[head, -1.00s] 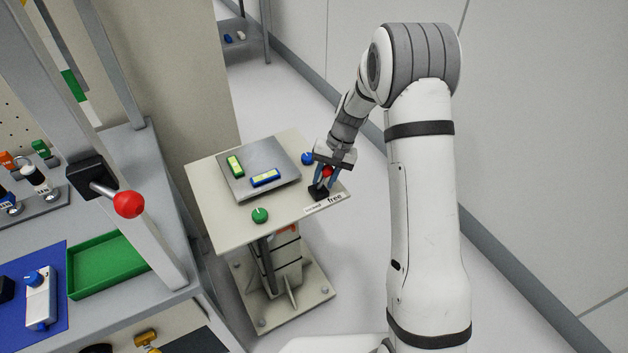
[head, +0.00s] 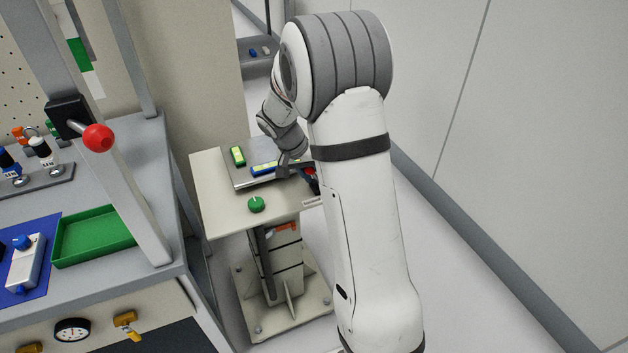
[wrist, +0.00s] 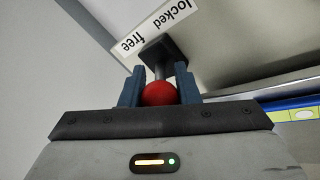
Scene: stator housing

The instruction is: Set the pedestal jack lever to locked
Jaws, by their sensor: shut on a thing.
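The pedestal (head: 215,195) has a beige top, and its jack lever sits at the right edge, mostly hidden behind my arm in the head view. In the wrist view the lever's red ball (wrist: 160,94) shows between the two blue fingers of my gripper (wrist: 162,75). The gripper is shut on the lever near the ball. The lever's short grey stem runs to a black base block (wrist: 165,50). A white label (wrist: 152,28) beside the block reads "locked" and "free", upside down in this view. I cannot tell which setting the lever is at.
A workbench with a green tray (head: 95,235) and another red-ball lever (head: 98,138) stands left. Floor to the right is clear.

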